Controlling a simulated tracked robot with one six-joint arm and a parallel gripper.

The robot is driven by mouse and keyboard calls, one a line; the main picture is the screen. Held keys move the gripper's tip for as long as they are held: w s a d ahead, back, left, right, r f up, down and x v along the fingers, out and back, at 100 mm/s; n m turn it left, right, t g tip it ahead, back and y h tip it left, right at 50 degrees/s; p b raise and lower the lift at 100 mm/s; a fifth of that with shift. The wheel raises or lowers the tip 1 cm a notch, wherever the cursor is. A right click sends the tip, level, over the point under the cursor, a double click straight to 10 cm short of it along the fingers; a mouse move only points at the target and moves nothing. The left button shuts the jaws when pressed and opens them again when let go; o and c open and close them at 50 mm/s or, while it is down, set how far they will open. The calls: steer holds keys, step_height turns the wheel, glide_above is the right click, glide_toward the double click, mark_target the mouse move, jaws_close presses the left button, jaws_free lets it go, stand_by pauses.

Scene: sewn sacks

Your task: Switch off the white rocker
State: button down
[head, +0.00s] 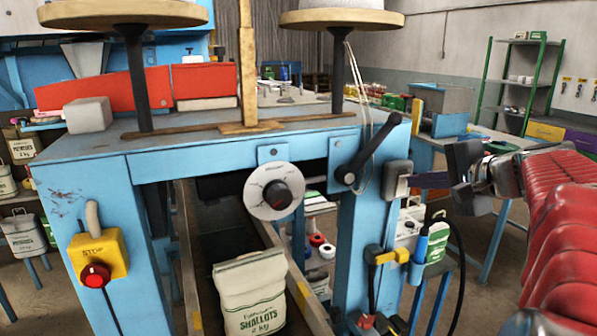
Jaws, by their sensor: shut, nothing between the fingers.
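A small grey switch box (397,170) is fixed on the right post of the blue machine. The white rocker (402,187) shows on its right-hand side, small and seen at a slant; I cannot tell which way it is tipped. My gripper (414,181) reaches in from the right, its dark narrow fingers shut with nothing between them. The fingertips are right beside the rocker; I cannot tell whether they touch it.
A black lever (372,150) and a round white dial (274,191) sit left of the switch box. A yellow stop box (98,256) with a red button is on the left post. A shallots sack (251,295) stands between the posts. A yellow-and-blue fitting (388,256) hangs below.

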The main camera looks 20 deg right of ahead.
steer(key=shift+w, duration=0.35)
steer(key=shift+w+r, duration=0.1)
steer(key=shift+w+r, duration=0.1)
steer(key=shift+w, duration=0.15)
steer(key=shift+r, duration=0.8)
